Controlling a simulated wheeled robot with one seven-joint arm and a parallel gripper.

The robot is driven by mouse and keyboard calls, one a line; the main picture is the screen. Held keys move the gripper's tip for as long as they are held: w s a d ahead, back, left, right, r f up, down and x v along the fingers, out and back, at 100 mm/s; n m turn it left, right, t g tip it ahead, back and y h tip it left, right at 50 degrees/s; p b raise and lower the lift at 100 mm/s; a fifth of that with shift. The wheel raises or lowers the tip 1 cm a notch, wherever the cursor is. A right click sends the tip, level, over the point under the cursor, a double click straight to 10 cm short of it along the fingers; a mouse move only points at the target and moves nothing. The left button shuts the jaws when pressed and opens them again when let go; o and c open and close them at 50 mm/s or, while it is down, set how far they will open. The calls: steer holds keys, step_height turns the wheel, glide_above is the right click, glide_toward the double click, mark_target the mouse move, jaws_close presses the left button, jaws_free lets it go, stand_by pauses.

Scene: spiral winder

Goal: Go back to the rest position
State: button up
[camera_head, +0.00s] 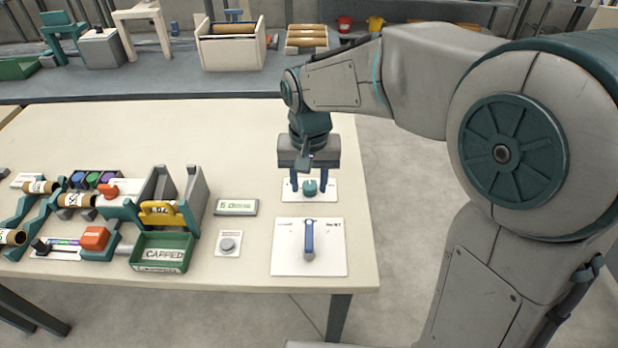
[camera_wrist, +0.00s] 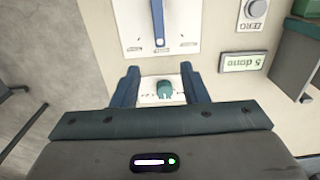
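My gripper (camera_head: 308,187) points down over the right part of the table. Its two blue fingers stand apart, one on each side of a teal knob (camera_head: 310,187) on a small white plate. In the wrist view the knob (camera_wrist: 164,89) shows between the open fingers (camera_wrist: 160,76), with a gap on both sides. The fingers do not appear to touch it. How far the fingertips are above the plate is hard to tell.
A white panel with a blue lever (camera_head: 309,240) lies in front of the knob. A green-lettered display (camera_head: 236,207) and a round button (camera_head: 228,244) are to the left. Farther left stand a green tray (camera_head: 161,238) and the winder parts. The back of the table is clear.

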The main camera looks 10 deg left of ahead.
steer(key=shift+r, duration=0.25)
stand_by(0.3)
steer(key=s+d+t, duration=0.1)
steer(key=s+d, duration=0.5)
steer(key=d, duration=0.4)
steer(key=s+d+r+m+t, duration=0.1)
steer(key=s+d+t, duration=0.1)
steer(key=s+d, duration=0.4)
steer(key=d, duration=0.3)
steer(key=shift+d+r, duration=0.25)
steer(key=shift+d, duration=0.15)
